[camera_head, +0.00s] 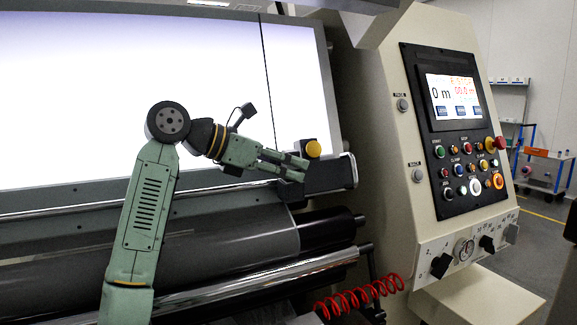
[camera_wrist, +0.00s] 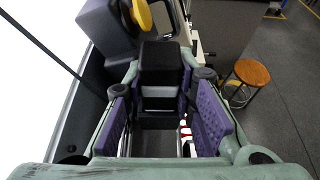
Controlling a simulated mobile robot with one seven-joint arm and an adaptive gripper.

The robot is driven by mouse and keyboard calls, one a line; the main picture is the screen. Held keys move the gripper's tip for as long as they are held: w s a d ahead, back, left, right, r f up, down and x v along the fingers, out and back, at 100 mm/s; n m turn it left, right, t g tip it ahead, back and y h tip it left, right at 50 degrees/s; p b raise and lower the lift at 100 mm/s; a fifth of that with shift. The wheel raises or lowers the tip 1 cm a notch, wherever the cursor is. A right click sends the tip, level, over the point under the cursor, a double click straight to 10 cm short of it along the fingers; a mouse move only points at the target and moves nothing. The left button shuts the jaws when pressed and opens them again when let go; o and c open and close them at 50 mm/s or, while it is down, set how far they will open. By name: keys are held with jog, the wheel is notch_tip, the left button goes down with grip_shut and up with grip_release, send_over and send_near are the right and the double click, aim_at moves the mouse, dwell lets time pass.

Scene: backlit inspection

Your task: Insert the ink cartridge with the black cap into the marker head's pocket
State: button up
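The ink cartridge (camera_wrist: 161,62) shows in the wrist view as a black-capped block with a pale band below the cap. My gripper (camera_wrist: 161,72) has its fingertips against both sides of the black cap; the purple pads stand wider apart nearer the camera. In the head view my gripper (camera_head: 296,166) points right, just below and beside the marker head's yellow knob (camera_head: 313,149). The marker head (camera_wrist: 108,30) is the dark housing beside the cartridge in the wrist view. The pocket opening is not clearly visible, and I cannot tell whether the cartridge touches the housing.
A bright backlit panel (camera_head: 90,90) stands behind my arm. Rollers (camera_head: 230,245) lie below, with a red coiled hose (camera_head: 358,297). A control console (camera_head: 465,130) stands at right. A stool (camera_wrist: 251,73) stands on open floor in the wrist view.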

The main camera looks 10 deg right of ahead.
jog(key=o, duration=0.5)
jog(key=shift+f, duration=0.1)
jog(key=shift+a, duration=0.1)
